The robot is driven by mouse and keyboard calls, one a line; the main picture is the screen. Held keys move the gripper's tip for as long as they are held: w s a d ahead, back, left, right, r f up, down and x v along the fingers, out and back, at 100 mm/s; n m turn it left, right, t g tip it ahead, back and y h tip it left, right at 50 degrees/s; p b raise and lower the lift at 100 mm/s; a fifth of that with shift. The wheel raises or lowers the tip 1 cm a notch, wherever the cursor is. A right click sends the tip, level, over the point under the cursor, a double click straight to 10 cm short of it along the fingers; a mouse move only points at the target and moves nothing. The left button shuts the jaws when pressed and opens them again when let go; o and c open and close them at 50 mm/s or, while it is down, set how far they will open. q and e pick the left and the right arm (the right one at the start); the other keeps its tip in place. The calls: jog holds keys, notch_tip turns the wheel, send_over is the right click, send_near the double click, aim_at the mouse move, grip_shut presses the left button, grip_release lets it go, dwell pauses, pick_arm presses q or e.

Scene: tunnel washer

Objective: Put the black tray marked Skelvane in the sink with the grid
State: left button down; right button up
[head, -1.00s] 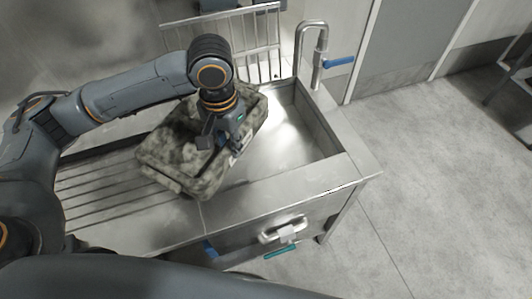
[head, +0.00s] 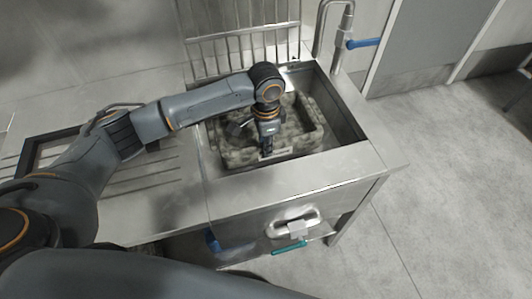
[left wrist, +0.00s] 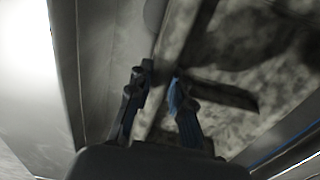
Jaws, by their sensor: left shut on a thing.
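The tray (head: 308,128) is mottled grey-green and dirty-looking rather than plain black. It is inside the sink basin (head: 345,118), roughly level and below the rim. A small pale label shows on its near wall beside my fingers; its text is unreadable. My left gripper (head: 267,146) is shut on the tray's near wall. In the left wrist view the fingers (left wrist: 160,82) close around the mottled wall of the tray (left wrist: 235,125). I cannot tell whether the tray touches the sink floor. My right gripper is not in view.
A wire grid (head: 240,45) stands upright behind the sink. A tap (head: 335,35) with a blue lever rises at the back right. The ribbed drainboard (head: 150,195) is left of the basin, with a dark square frame (head: 32,155) at its far left.

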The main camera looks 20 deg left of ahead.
pick_arm(q)
notch_tip(320, 180, down, 4)
jog(key=shift+f, duration=0.4)
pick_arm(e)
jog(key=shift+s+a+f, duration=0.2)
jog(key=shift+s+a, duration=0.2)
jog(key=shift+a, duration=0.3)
pick_arm(q)
jog(key=shift+f, duration=0.1)
jog(key=c, duration=1.2)
grip_release()
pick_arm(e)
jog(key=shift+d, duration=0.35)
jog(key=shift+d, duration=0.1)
pick_arm(q)
notch_tip(320, 180, up, 12)
jog(key=shift+r, duration=0.1)
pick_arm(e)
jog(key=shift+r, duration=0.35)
